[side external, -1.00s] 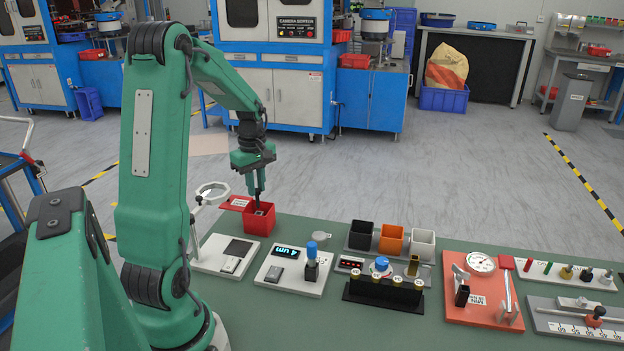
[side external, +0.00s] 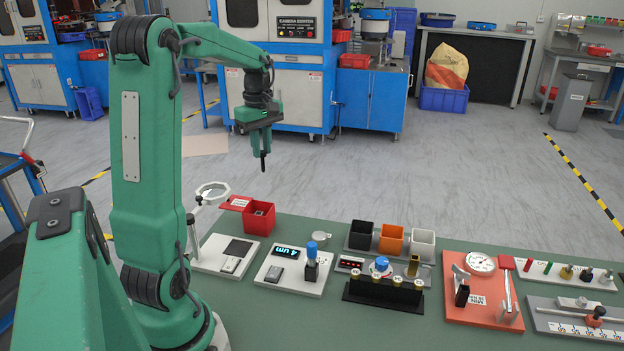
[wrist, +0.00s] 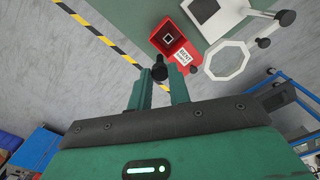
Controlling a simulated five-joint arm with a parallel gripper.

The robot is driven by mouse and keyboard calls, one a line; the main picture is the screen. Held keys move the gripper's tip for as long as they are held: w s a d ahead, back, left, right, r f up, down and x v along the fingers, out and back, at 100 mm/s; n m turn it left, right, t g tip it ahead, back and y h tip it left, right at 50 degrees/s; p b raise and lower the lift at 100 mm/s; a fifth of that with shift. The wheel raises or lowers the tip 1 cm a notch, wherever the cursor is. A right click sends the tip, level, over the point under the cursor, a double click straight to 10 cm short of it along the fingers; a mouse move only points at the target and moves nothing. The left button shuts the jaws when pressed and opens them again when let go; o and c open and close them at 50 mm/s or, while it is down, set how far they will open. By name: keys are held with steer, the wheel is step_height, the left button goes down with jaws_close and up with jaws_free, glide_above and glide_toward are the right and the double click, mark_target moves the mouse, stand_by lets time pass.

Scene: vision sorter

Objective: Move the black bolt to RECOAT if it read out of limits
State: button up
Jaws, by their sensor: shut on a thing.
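My gripper (side external: 263,157) is shut on a black bolt (wrist: 159,68), which shows between the fingertips in the wrist view. In the side view the bolt is a small dark shape below the fingers. The gripper hangs in the air above the red bin (side external: 260,226). The red bin (wrist: 180,44) also shows in the wrist view, beyond the fingertips, with a pale square inside it. Its label is too small to read surely. A gauge plate (side external: 300,282) has a lit display (side external: 287,253) that looks like a 4 with um.
A white ring on a stand (side external: 212,190) is left of the red bin. Black, orange and white cups (side external: 391,238) stand in a row to the right. An orange plate with a dial (side external: 480,265) is farther right. Open floor lies behind the bench.

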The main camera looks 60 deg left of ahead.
steer(key=w+d+m, duration=0.6)
steer(key=w+d, duration=1.8)
steer(key=d, duration=0.1)
steer(key=f, duration=0.5)
steer(key=shift+s+a+f, duration=0.1)
steer(key=shift+s+a, duration=0.05)
steer(key=shift+a, duration=0.15)
steer(key=shift+f, duration=0.15)
steer(key=shift+f, duration=4.75)
